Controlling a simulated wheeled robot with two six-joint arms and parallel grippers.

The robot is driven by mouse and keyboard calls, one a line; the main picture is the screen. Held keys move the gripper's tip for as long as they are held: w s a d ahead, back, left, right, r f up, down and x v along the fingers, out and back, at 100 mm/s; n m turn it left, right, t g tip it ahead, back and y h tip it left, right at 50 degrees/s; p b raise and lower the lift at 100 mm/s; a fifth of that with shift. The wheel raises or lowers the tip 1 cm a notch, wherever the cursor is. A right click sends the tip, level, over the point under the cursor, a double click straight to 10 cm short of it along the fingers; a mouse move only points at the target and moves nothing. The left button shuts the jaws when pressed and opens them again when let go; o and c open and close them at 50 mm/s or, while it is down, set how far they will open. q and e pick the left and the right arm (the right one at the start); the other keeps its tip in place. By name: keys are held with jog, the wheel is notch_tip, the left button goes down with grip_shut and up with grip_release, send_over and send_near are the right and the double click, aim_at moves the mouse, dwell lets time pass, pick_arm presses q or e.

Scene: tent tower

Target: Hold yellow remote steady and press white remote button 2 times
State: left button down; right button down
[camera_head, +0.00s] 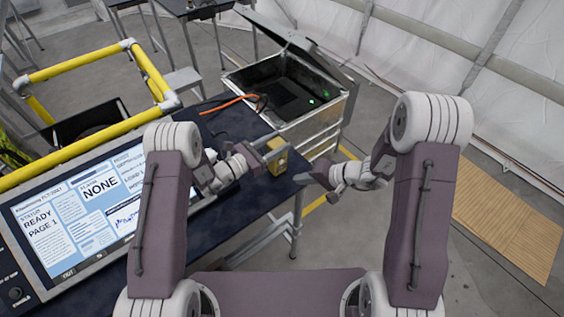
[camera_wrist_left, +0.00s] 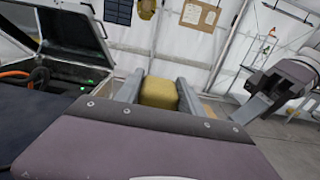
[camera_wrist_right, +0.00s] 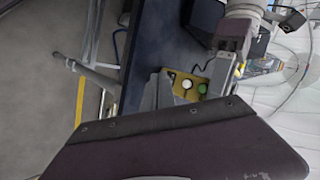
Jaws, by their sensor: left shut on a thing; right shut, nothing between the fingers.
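The yellow remote (camera_head: 277,158) is a small box held at the table's right edge. My left gripper (camera_head: 270,155) is shut on it; the left wrist view shows the remote (camera_wrist_left: 158,93) between the two fingers. In the right wrist view the remote (camera_wrist_right: 178,87) shows a white button (camera_wrist_right: 202,88) and a green button (camera_wrist_right: 187,83). My right gripper (camera_head: 307,178) is shut and empty, a little to the right of the remote. In the right wrist view its fingertips (camera_wrist_right: 160,82) are beside the remote; whether they touch it is unclear.
A dark table (camera_head: 230,225) bears a large display panel (camera_head: 85,225) at left. An open metal case (camera_head: 318,112) with an orange cable (camera_head: 228,103) stands behind the remote. A yellow pipe frame (camera_head: 75,62) is at the upper left.

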aim_at(281, 162)
jog(key=s+d, duration=0.2)
jog(key=s, duration=0.1)
jog(key=shift+d, duration=0.1)
jog(key=shift+w+a, duration=0.9)
jog(key=shift+w, duration=0.3)
jog(key=shift+w+a, duration=0.85)
jog(key=shift+w, duration=0.35)
jog(key=shift+w+a, duration=0.9)
jog(key=shift+w, duration=0.3)
jog(key=shift+w, duration=0.1)
jog(key=shift+w+a, duration=0.2)
jog(key=shift+w, duration=0.05)
